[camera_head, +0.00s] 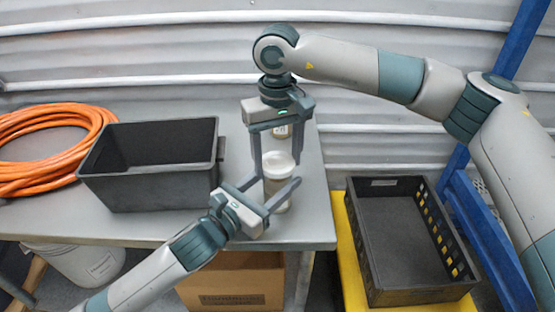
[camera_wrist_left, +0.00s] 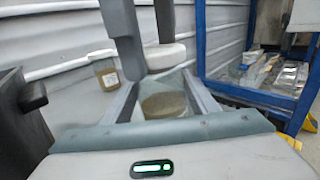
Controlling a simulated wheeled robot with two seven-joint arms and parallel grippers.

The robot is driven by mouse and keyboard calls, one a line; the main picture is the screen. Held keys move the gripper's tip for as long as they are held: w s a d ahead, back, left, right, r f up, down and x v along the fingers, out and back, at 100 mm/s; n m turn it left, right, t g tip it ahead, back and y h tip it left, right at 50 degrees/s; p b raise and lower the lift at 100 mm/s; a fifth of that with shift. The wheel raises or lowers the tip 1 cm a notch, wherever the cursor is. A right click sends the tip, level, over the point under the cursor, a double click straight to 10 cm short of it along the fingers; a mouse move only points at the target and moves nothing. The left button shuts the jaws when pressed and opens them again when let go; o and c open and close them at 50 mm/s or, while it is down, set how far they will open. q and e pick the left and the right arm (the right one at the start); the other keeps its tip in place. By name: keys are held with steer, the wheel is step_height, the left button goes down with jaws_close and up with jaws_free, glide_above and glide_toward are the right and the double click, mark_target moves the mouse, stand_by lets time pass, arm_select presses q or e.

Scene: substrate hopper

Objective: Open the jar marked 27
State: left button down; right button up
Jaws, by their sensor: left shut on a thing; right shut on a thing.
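A clear jar with a white lid (camera_head: 280,163) stands near the table's right end. The jar's body (camera_wrist_left: 163,104) holds brownish contents up to part of its height. My left gripper (camera_head: 279,183) is shut around the body from the front left. My right gripper (camera_head: 278,165) comes down from above and is shut on the lid, which also shows in the left wrist view (camera_wrist_left: 163,56). I cannot tell whether the lid is loosened. A second jar (camera_head: 281,131) with a pale label stands behind; it also shows in the left wrist view (camera_wrist_left: 105,72). I cannot read a number on either jar.
A black bin (camera_head: 150,190) stands left of the jars on the grey table (camera_head: 310,222), with an orange hose coil (camera_head: 50,120) beyond it. A black crate (camera_head: 372,240) sits lower at the right on a yellow surface. A cardboard box (camera_head: 225,285) is below the table.

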mark_target(277, 162)
steer(key=shift+r, duration=0.55)
steer(key=shift+r, duration=2)
arm_select(q)
steer(key=c, duration=0.6)
jaws_free()
steer(key=shift+s+a, duration=0.1)
arm_select(e)
steer(key=shift+f, duration=0.1)
arm_select(q)
steer(key=b+v, duration=0.2)
steer(key=v, duration=0.8)
steer(key=shift+s+a+f, duration=0.1)
arm_select(e)
step_height(277, 162, down, 2)
steer(key=shift+f, duration=0.1)
arm_select(q)
steer(key=shift+s+a, duration=0.45)
steer(key=shift+s, duration=0.1)
